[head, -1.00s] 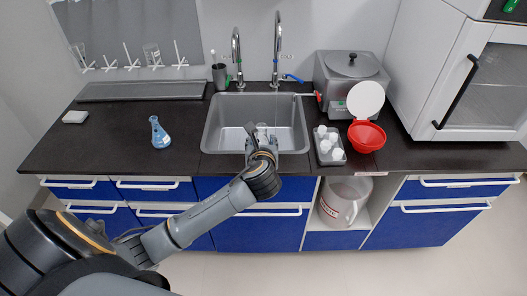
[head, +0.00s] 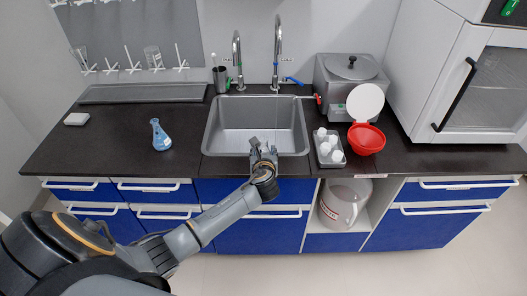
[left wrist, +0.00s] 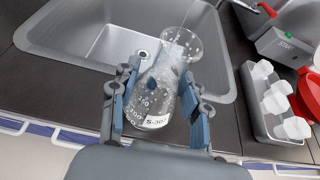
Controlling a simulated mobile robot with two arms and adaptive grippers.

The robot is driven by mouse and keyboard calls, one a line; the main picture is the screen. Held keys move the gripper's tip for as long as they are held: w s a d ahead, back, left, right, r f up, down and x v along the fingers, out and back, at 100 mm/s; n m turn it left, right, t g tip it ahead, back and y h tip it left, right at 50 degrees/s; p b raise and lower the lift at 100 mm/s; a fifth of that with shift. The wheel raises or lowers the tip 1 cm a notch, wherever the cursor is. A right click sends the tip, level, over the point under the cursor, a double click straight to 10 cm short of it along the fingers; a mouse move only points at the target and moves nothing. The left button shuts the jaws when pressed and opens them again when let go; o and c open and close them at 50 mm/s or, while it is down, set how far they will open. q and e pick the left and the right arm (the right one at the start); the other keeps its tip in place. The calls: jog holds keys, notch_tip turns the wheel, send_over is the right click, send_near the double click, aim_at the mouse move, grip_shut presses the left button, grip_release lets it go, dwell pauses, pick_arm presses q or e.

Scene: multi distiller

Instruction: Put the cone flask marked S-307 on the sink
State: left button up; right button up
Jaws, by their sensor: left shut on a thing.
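A clear glass cone flask (left wrist: 155,107) with a white label that reads S-30 and a partly hidden last sign is between the fingers of my left gripper (left wrist: 155,95). The gripper is shut on it. In the head view my left gripper (head: 262,152) is at the front edge of the sink, and the flask is hard to make out there. The steel sink (head: 222,115) is set in the black counter; its basin is empty. In the left wrist view the flask's mouth overlaps the sink's (left wrist: 75,40) front rim. My right gripper is not in view.
A blue-filled cone flask (head: 161,138) stands on the counter left of the sink. Two taps (head: 277,60) rise behind the basin.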

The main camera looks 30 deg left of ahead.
pick_arm(q)
jog(key=o, duration=0.9)
jog(key=shift+f, duration=0.1)
jog(key=o, duration=0.4)
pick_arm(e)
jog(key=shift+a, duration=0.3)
pick_arm(q)
jog(key=shift+s+d+r, duration=0.1)
jog(key=shift+r, duration=0.1)
jog(key=v, duration=1.1)
jog(key=shift+s, duration=0.3)
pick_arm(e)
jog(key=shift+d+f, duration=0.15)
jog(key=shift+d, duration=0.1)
pick_arm(q)
jog(key=shift+d+r, duration=0.1)
jog(key=shift+d, duration=0.05)
